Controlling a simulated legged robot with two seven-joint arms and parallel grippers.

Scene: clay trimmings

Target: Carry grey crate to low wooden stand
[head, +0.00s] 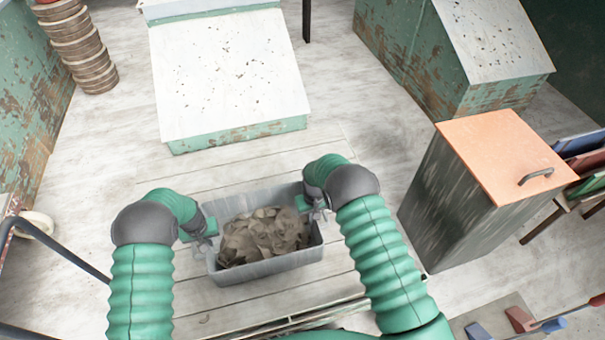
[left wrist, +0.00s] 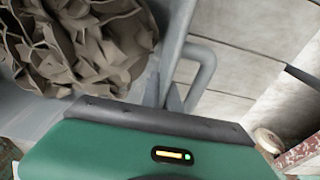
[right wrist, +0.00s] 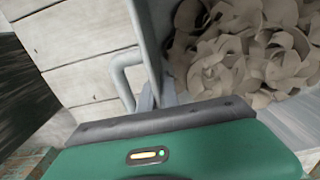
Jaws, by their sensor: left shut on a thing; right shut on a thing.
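The grey crate (head: 268,270) is in front of me in the head view, filled with crumpled brown clay trimmings (head: 262,237). My left gripper (head: 204,244) is shut on the handle at its left end; the handle also shows in the left wrist view (left wrist: 206,70). My right gripper (head: 317,211) is shut on the handle at its right end, also seen in the right wrist view (right wrist: 122,75). The crate looks roughly level; I cannot tell whether it is clear of the boards under it. A low white-topped block (head: 228,80) with worn green sides, perhaps the stand, lies beyond the crate.
A dark bin (head: 455,215) with an orange lid stands at the right. A green cabinet (head: 440,60) is at the back right. A stack of brown round items (head: 80,45) is at the back left. Pale floor lies between the crate and the white-topped block.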

